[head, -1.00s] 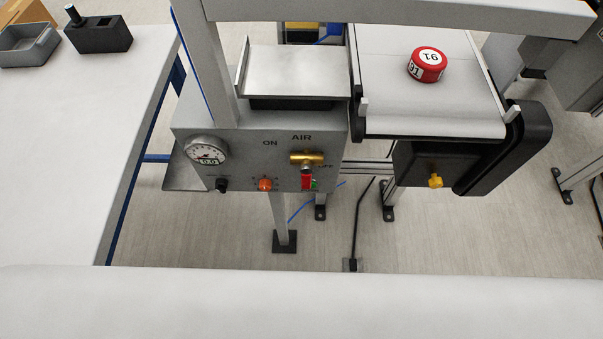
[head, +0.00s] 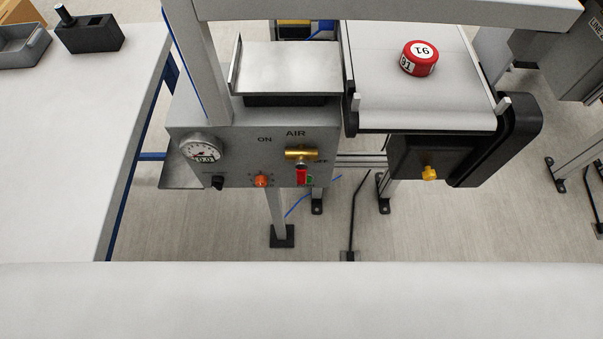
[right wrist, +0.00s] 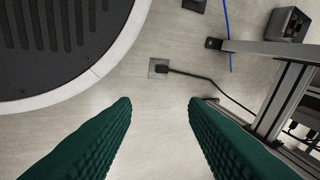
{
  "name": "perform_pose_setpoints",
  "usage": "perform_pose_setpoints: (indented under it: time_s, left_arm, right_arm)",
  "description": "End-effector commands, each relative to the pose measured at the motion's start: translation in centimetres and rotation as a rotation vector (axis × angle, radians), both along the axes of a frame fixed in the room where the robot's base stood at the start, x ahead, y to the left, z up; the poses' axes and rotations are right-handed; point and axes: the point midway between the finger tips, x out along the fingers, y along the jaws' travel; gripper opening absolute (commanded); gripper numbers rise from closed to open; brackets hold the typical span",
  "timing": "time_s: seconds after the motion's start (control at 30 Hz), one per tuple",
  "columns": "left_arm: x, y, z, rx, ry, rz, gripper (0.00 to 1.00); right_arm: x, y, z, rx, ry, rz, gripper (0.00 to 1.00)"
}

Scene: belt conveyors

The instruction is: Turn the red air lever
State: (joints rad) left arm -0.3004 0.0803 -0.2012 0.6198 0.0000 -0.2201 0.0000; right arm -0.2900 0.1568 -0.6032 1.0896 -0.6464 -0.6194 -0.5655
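The red air lever (head: 301,177) hangs down below a brass valve (head: 302,153) on the grey control panel (head: 240,150). The panel carries the labels AIR, ON and OFF around the valve. A small green part shows just right of the lever. In the right wrist view my right gripper (right wrist: 160,103) is open, with two dark green ribbed fingers wide apart and only floor between them. The lever is not in that view. Neither gripper shows in the head view, so my left gripper is out of sight.
The panel also has a gauge (head: 202,150), an orange knob (head: 261,180) and a black knob (head: 217,183). A conveyor (head: 425,105) with a red round can (head: 419,58) stands right of it. A white table (head: 70,150) is at left. A metal frame (right wrist: 285,95) stands beside my right gripper.

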Motion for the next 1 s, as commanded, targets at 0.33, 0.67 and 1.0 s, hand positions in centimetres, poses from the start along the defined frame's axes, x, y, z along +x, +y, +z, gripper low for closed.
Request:
perform_pose_setpoints:
  time_s: [0.33, 0.67, 1.0]
  left_arm:
    - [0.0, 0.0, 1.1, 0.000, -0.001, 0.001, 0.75]
    - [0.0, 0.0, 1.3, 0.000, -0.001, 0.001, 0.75]
    - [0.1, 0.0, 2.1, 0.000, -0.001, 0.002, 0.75]
  right_arm:
    - [6.6, 14.7, 28.2, -0.861, -0.679, 0.946, 0.40]
    - [4.0, 16.5, 40.7, -1.177, -0.887, 0.923, 0.40]
    - [9.7, 16.5, 40.8, -1.179, -0.888, 0.921, 0.40]
